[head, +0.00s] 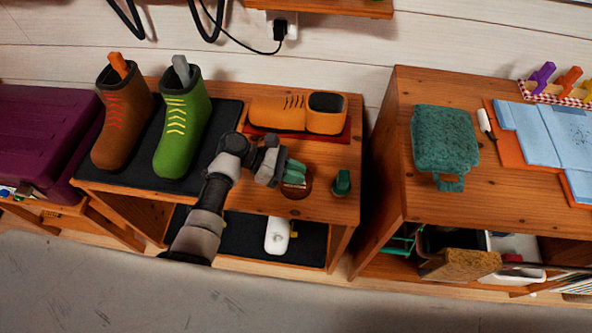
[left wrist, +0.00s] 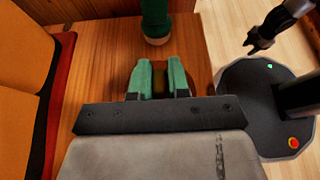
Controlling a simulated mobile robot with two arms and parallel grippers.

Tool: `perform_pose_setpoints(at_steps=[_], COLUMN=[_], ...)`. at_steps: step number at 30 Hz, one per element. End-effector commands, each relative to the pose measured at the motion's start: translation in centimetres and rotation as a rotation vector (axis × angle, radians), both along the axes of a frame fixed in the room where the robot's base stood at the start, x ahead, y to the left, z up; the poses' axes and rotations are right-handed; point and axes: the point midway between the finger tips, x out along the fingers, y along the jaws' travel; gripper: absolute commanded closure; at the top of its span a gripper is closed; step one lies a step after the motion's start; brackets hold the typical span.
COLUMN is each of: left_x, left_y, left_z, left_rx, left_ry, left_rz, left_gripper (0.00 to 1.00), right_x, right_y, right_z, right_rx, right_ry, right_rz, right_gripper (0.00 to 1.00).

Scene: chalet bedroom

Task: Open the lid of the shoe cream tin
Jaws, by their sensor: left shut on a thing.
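The shoe cream tin (head: 296,192) is a small round dark reddish-brown thing on the wooden bench top, mostly hidden under my left gripper. My left gripper (head: 297,174) has green fingertips and reaches down onto the tin from the left. In the left wrist view its fingers (left wrist: 160,80) are shut on a dark brown part between them, seemingly the tin's lid. Whether the lid is raised cannot be told. My right gripper (left wrist: 254,44) shows small and dark at the top right of the left wrist view, away from the bench; its jaw state is unclear.
A small green object (head: 341,182) stands just right of the tin. Tan shoes (head: 278,112) lie on a red mat behind it. Brown (head: 122,118) and green boots (head: 183,125) stand on a dark mat at left. A gap separates the bench from the right cabinet (head: 395,150).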

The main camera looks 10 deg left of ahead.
Motion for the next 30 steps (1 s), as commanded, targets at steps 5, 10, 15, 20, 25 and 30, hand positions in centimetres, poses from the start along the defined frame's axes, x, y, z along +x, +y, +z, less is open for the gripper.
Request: perform_pose_setpoints(at_steps=[5,10,15,20,25,30], left_x=[0.5,1.1,1.8,2.4,2.8,3.0], left_y=[0.0,0.0,0.0,0.0,0.0,0.0], left_z=[1.2,1.6,1.8,1.9,1.9,2.0], left_rx=[0.001,0.0,-0.001,-0.001,-0.001,-0.001], left_ry=[0.105,0.233,0.357,0.454,0.526,0.563], left_rz=[0.001,0.0,0.001,0.0,-0.001,-0.001], left_gripper=[1.0,1.0,1.0,1.0,1.0,1.0], right_x=[0.0,0.0,0.0,0.0,0.0,0.0], right_y=[0.0,0.0,0.0,0.0,0.0,0.0], right_z=[2.8,4.6,5.4,5.6,5.6,5.6], right_rx=[0.0,0.0,0.0,0.0,0.0,0.0], right_ry=[0.0,0.0,-0.001,-0.001,-0.001,-0.001], right_rz=[0.0,0.0,0.0,0.0,0.0,0.0], right_gripper=[0.57,0.57,0.57,0.57,0.57,0.57])
